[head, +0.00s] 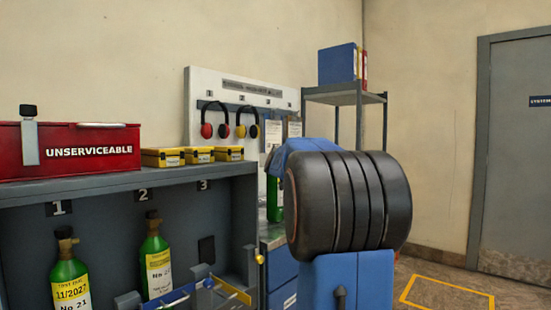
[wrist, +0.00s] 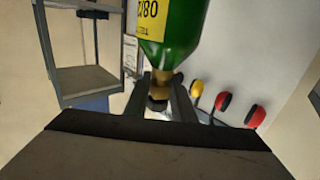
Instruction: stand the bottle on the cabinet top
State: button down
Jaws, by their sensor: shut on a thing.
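My gripper (wrist: 161,84) is shut on the brass neck of a green bottle (wrist: 178,50) in the wrist view. The bottle has a yellow label, which shows upside down there. In the head view the bottle (head: 275,203) shows as a narrow green strip, roughly upright, behind my arm, which hides the gripper and most of the bottle. The blue drawer cabinet (head: 283,276) has a grey top (head: 271,235), partly covered by my arm. The bottle's lower end is close to that top; I cannot tell whether it touches.
A grey rack at left holds green bottles 1 (head: 70,283) and 2 (head: 156,262). On it are a red UNSERVICEABLE box (head: 85,165) and yellow boxes (head: 163,157). Ear defenders (head: 246,122) hang on a white board behind. A shelf stand (head: 345,97) stands behind the cabinet.

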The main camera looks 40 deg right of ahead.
jog(key=c, duration=1.5)
grip_release()
jog(key=shift+s+a+r, duration=0.1)
jog(key=shift+s, duration=0.05)
jog(key=v, duration=1.1)
jog(key=shift+s+a, duration=0.25)
jog(key=shift+a, duration=0.05)
jog(key=shift+s, duration=0.1)
